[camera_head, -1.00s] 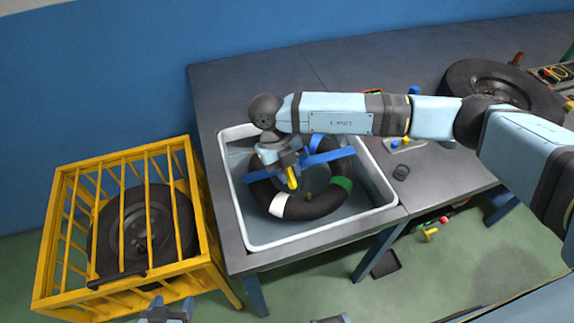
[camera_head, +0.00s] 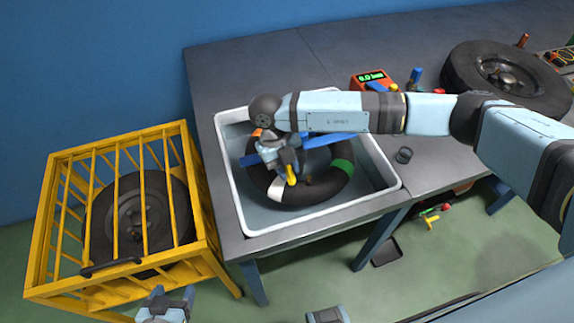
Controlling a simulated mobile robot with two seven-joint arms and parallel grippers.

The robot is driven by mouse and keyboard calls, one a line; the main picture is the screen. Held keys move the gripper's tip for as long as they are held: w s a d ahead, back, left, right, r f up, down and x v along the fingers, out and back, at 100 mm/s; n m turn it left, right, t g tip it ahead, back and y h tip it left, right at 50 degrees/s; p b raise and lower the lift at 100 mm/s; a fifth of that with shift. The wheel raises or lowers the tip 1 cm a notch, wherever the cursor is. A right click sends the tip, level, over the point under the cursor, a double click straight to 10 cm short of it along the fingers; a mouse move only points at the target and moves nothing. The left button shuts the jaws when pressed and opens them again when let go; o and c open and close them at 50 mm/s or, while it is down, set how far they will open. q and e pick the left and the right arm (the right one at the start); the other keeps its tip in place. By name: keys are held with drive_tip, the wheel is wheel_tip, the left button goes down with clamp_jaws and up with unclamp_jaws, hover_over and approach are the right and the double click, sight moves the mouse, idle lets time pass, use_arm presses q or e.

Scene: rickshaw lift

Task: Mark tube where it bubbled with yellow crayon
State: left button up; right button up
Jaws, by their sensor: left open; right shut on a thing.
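The black tube (camera_head: 328,187) lies in the white-rimmed tub (camera_head: 240,215) set in the bench. It carries a white band (camera_head: 278,189), a green band (camera_head: 342,165) and an orange patch, partly hidden. My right gripper (camera_head: 290,170) reaches over the tub from the right and is shut on the yellow crayon (camera_head: 291,174), which points down over the tube's ring. I cannot tell whether its tip touches the tube. A blue bar (camera_head: 262,158) crosses the tub. My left gripper (camera_head: 165,304) is open and empty at the bottom edge, in front of the cage.
A yellow cage (camera_head: 50,235) with a wheel (camera_head: 135,220) stands left of the bench. The bench's far left is clear (camera_head: 235,75).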

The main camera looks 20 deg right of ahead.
drive_tip(key=shift+f, duration=0.15)
idle(0.5)
drive_tip(key=shift+f+b, duration=0.4)
drive_tip(key=shift+s+d+r, duration=0.1)
drive_tip(key=shift+d, duration=0.1)
idle(0.3)
drive_tip(key=shift+s+d, duration=0.15)
drive_tip(key=shift+d, duration=0.15)
drive_tip(key=shift+a, duration=0.1)
drive_tip(key=shift+w+a+b, duration=0.3)
drive_tip(key=shift+w+a, duration=0.2)
drive_tip(key=shift+a, duration=0.35)
drive_tip(key=shift+d, duration=0.15)
drive_tip(key=shift+s+d+p, duration=0.35)
drive_tip(key=shift+s+d, duration=0.15)
drive_tip(key=shift+d, duration=0.3)
idle(0.4)
